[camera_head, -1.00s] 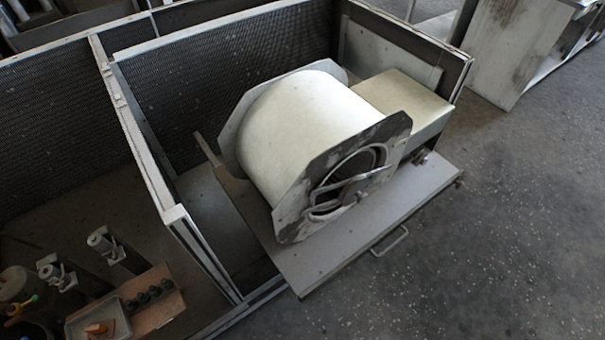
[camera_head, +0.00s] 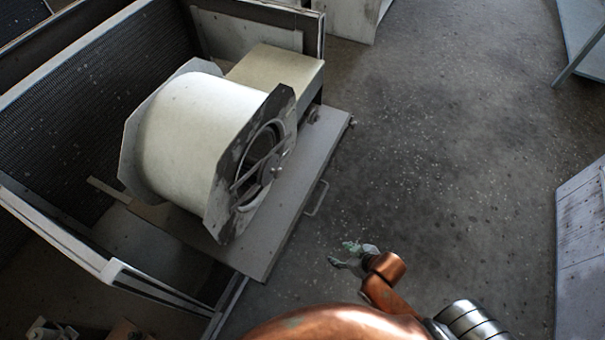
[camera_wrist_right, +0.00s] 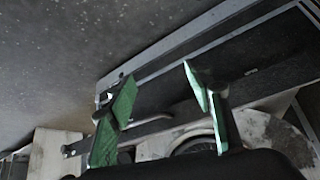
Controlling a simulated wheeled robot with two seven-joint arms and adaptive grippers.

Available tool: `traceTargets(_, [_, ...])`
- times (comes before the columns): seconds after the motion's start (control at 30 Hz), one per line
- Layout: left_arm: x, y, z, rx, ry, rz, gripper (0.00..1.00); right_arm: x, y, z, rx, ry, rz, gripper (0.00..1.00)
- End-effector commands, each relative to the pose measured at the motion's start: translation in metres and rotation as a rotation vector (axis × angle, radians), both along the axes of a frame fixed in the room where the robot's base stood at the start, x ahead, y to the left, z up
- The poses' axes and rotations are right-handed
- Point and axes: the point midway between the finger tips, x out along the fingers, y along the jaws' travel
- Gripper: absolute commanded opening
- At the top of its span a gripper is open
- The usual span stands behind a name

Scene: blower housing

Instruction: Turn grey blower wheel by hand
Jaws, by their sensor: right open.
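The blower housing (camera_head: 190,135) is a cream drum between pale end plates, set on a grey slide-out platform (camera_head: 265,235). The grey blower wheel (camera_head: 258,172) shows only in part, inside the round opening of the near end plate, behind a bracket. My right gripper (camera_head: 343,255) is open and empty, above the floor to the right of the platform and apart from the housing. In the right wrist view its two green fingers (camera_wrist_right: 158,78) are spread, with part of the housing's end plate (camera_wrist_right: 285,140) and its round opening low in the picture. My left gripper is out of view.
A cream box (camera_head: 280,72) adjoins the housing's far end. A thin handle (camera_head: 318,198) sticks out from the platform's front edge. A mesh-walled frame (camera_head: 70,110) encloses the left side. The speckled floor (camera_head: 440,140) is open, with a pale panel (camera_head: 582,250) at the right.

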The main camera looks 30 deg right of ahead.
Motion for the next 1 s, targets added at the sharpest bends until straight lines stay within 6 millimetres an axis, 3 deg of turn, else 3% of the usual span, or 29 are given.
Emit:
traceTargets(0.17, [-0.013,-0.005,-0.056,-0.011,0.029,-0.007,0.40,0.070,0.032,0.016,0.085,-0.204,0.116,0.47])
traceTargets(0.3, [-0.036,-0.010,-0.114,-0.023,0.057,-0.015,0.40,0.132,0.056,0.043,0.192,-0.410,0.219,0.47])
traceTargets(0.4, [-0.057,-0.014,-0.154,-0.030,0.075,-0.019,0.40,0.168,0.062,0.070,0.271,-0.552,0.279,0.47])
traceTargets(0.53, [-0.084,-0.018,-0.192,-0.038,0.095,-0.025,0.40,0.202,0.055,0.107,0.355,-0.704,0.326,0.47])
traceTargets(0.73, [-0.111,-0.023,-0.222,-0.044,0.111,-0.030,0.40,0.227,0.037,0.146,0.424,-0.839,0.358,0.47])
traceTargets(0.87, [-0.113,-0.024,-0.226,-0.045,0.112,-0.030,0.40,0.235,0.036,0.154,0.439,-0.868,0.363,0.47])
traceTargets(1.0, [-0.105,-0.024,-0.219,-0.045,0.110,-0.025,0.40,0.249,0.047,0.154,0.443,-0.870,0.361,0.47])
